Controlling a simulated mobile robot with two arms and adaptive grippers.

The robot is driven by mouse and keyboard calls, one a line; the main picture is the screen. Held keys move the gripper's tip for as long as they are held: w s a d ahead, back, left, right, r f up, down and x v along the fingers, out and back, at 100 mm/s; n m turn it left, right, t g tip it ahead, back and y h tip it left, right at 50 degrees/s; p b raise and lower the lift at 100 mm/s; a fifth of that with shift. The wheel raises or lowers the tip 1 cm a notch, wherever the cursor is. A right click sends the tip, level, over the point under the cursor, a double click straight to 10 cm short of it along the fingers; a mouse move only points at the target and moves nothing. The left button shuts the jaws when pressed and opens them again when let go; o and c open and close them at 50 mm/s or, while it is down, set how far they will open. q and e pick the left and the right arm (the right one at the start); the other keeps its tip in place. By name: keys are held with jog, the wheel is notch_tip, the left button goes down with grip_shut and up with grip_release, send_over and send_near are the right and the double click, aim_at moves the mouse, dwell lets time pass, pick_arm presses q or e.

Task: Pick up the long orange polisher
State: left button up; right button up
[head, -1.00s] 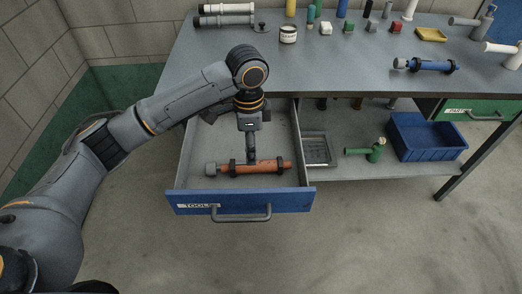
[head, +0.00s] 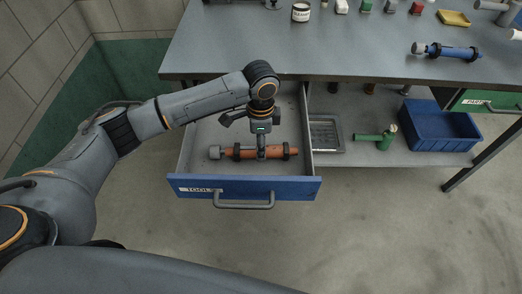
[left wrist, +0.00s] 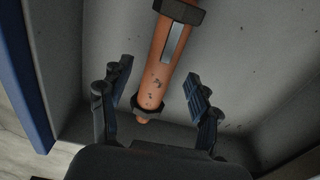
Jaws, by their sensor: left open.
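The long orange polisher (head: 248,154) lies across the open blue-fronted drawer (head: 245,187) labelled TOOLS. It has dark rings and a grey end at the left. My left gripper (head: 262,155) points down at the right half of the polisher. In the left wrist view, the polisher (left wrist: 157,72) runs between the two open fingers of the gripper (left wrist: 158,78), with a gap on each side. One dark ring sits near its closer end. My right gripper is not in view.
The drawer's side walls stand close around my gripper. The grey tabletop (head: 350,50) overhangs behind, with a blue tool (head: 450,51) on it. Right of the drawer, a lower shelf holds a grey tray (head: 326,133), a green tool (head: 370,137) and a blue bin (head: 440,128).

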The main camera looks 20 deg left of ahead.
pick_arm(q)
notch_tip(320, 180, down, 4)
jog(key=shift+r, duration=0.1)
jog(key=shift+w, duration=0.1)
grip_shut()
